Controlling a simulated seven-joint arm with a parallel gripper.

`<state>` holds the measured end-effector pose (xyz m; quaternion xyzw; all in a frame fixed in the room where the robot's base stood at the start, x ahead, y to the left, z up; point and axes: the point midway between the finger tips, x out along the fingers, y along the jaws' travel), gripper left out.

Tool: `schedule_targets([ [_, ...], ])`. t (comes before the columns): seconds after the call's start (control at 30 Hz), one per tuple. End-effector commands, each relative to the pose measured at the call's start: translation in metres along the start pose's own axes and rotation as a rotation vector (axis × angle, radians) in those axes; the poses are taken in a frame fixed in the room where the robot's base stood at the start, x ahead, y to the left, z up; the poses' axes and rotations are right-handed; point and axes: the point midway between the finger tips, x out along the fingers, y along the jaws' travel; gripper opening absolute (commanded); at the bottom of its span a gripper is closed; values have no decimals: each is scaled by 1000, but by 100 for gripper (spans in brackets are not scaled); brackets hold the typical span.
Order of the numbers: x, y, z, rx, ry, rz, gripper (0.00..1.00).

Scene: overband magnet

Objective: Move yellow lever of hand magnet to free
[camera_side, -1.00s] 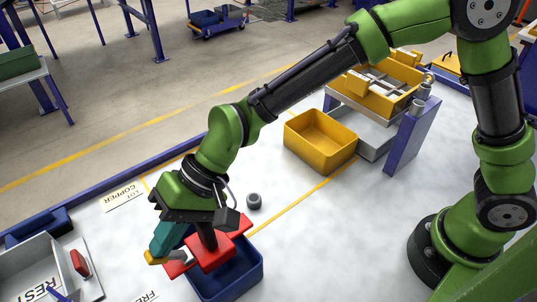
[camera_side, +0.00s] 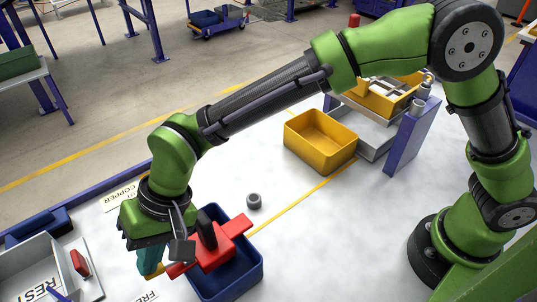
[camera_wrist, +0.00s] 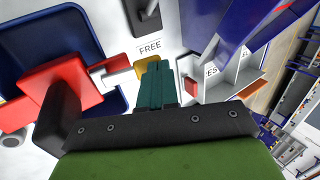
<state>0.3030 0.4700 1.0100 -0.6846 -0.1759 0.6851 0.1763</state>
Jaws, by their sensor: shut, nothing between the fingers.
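The hand magnet is a red cross-shaped body (camera_side: 213,257) with a black handle (camera_side: 206,230), over a dark blue bin (camera_side: 252,280). In the wrist view the red body (camera_wrist: 62,88) is at left. The yellow lever's end (camera_side: 154,271) shows low at the left of the magnet; it is also in the wrist view (camera_wrist: 145,66), close to the FREE label. My gripper (camera_side: 150,270), with teal fingers, is shut and empty. Its fingertips (camera_wrist: 155,66) are right beside the lever's yellow end; whether they touch is unclear. Part of the lever is hidden.
The FREE label (camera_wrist: 150,48) lies on the table. A grey REST tray (camera_side: 35,265) with a red piece stands at left. A small dark grey cylinder (camera_side: 254,201) lies behind the bin. A yellow bin (camera_side: 320,142) stands farther back. The table between is clear.

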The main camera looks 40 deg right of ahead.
Motion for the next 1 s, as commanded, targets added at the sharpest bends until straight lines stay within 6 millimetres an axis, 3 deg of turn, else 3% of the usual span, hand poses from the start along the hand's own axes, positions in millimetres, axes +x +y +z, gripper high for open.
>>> schedule_targets([
  [0.33,8,-2,0,-2,0,-1,0],
  [1.0,6,0,0,-1,1,-2,0],
])
